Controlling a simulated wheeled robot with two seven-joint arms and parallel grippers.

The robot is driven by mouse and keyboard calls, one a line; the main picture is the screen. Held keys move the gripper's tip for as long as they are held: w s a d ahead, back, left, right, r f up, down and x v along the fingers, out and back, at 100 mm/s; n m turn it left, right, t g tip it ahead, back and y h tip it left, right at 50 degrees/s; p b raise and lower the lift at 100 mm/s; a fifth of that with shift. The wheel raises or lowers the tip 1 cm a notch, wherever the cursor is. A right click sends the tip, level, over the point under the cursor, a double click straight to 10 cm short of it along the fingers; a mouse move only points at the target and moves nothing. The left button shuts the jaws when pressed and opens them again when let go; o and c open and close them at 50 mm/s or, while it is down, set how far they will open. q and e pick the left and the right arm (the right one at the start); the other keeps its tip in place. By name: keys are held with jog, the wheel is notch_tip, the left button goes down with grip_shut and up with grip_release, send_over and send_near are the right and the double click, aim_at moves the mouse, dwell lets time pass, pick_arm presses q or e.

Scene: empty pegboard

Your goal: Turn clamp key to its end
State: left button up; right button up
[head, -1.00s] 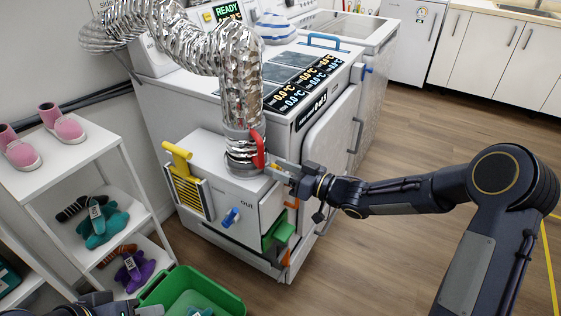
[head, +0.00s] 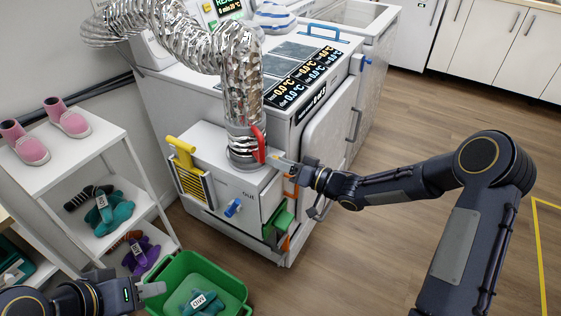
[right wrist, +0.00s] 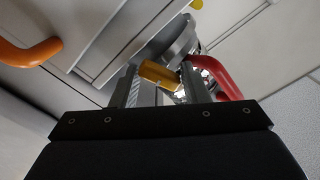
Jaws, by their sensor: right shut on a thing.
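The clamp key (right wrist: 160,75) is a small yellow-orange piece between my right gripper's fingers in the right wrist view. My right gripper (right wrist: 172,88) is shut on it, beside a grey collar (right wrist: 178,42). In the head view my right gripper (head: 283,163) is at the foot of the silver duct (head: 243,90), touching or close to its clamp ring (head: 243,157); the key itself is mostly hidden there. A red handle (head: 259,146) stands upright on the ring and also shows in the wrist view (right wrist: 222,78). My left gripper (head: 145,290) is low at the left, beside the green bin.
The duct joins a white box with a yellow handle (head: 180,146) and a blue knob (head: 233,208). A green bin (head: 238,290) stands below. A white shelf (head: 105,133) with pink shoes is at the left. The floor right of the machine is clear.

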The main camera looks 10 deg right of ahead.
jog(key=shift+w+d, duration=0.1)
jog(key=shift+d, duration=0.05)
jog(key=o, duration=0.9)
jog(key=shift+f, duration=0.1)
